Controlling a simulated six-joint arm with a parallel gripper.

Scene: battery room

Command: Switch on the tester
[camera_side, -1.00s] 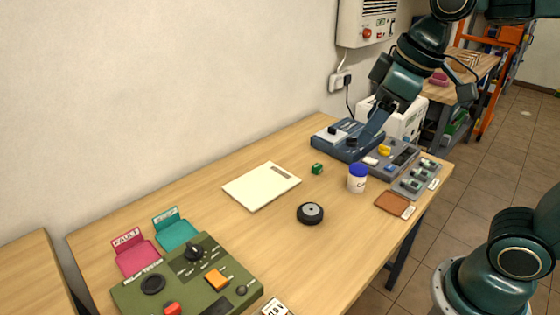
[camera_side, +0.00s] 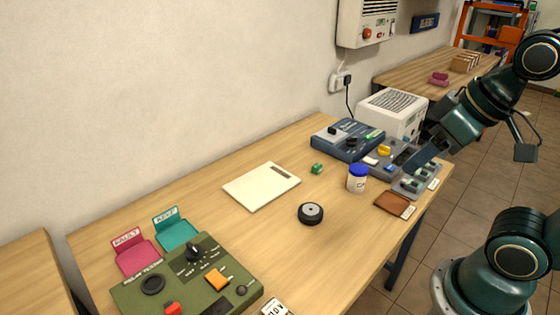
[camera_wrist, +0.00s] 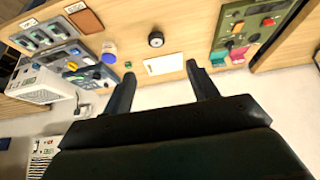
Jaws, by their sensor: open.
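A grey device (camera_side: 377,166) with a yellow knob (camera_side: 384,150) stands at the far right end. Beside it are a blue device (camera_side: 348,146) with a black knob and a grey switch panel (camera_side: 404,192) with several green switches. An olive-green panel (camera_side: 190,290) at the near left has a black knob and an orange switch (camera_side: 217,281). My gripper (camera_side: 413,166) is open and empty above the grey device and switch panel, partly covering them. Its two spread fingers show in the wrist view (camera_wrist: 160,69).
A white jar with blue lid (camera_side: 357,180), a green block (camera_side: 317,169), a black disc (camera_side: 311,213), a white pad (camera_side: 256,188) and a brown pad (camera_side: 391,204) lie mid-table. A white box (camera_side: 388,113) stands behind the devices. The table's front middle is clear.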

